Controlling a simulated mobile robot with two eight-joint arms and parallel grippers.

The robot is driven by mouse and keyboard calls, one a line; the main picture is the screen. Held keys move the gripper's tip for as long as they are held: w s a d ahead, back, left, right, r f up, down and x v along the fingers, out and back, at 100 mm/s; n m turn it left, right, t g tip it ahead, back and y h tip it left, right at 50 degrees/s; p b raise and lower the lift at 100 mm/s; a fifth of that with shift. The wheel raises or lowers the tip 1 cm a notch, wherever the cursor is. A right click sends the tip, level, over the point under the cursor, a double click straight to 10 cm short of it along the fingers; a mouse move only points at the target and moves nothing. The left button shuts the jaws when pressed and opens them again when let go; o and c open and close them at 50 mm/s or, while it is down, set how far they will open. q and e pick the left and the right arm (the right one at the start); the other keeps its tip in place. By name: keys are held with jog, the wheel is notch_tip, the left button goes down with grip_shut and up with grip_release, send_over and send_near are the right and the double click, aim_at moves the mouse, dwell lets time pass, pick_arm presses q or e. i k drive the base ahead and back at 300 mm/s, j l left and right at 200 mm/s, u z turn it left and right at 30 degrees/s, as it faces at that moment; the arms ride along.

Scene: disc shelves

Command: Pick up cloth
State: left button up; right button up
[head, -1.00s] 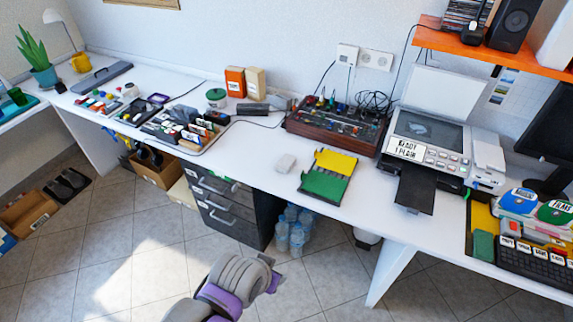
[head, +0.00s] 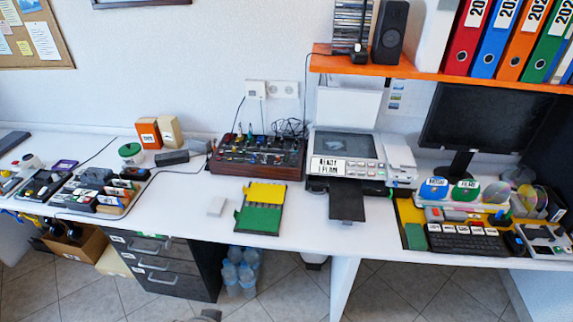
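I cannot tell for certain which thing is the cloth. A small green folded-looking piece (head: 415,236) lies at the left end of the black keyboard on the right part of the desk, and may be it. A small whitish block-like piece (head: 216,205) lies on the bare desk left of a yellow and green tray (head: 260,208). Neither gripper shows now. Only a small grey bit of my own arm shows at the bottom edge, far from these things.
The white desk (head: 300,225) runs across the view. A printer (head: 345,155) with its tray out, a keyboard (head: 465,240), discs (head: 495,192) and a monitor (head: 480,130) stand to the right. An orange shelf (head: 440,77) overhangs. Drawers (head: 165,265) and bottles (head: 240,270) are below.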

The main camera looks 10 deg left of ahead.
aim_at(216, 208)
jog(key=i+j+z, duration=0.1)
jog(key=i+j, duration=0.15)
jog(key=i+j+z, duration=0.15)
jog(key=j, duration=0.25)
jog(key=i+j+z, duration=0.1)
jog(key=i+j, duration=0.15)
jog(key=i+j+z, duration=0.1)
jog(key=j, duration=0.4)
jog(key=i, duration=0.1)
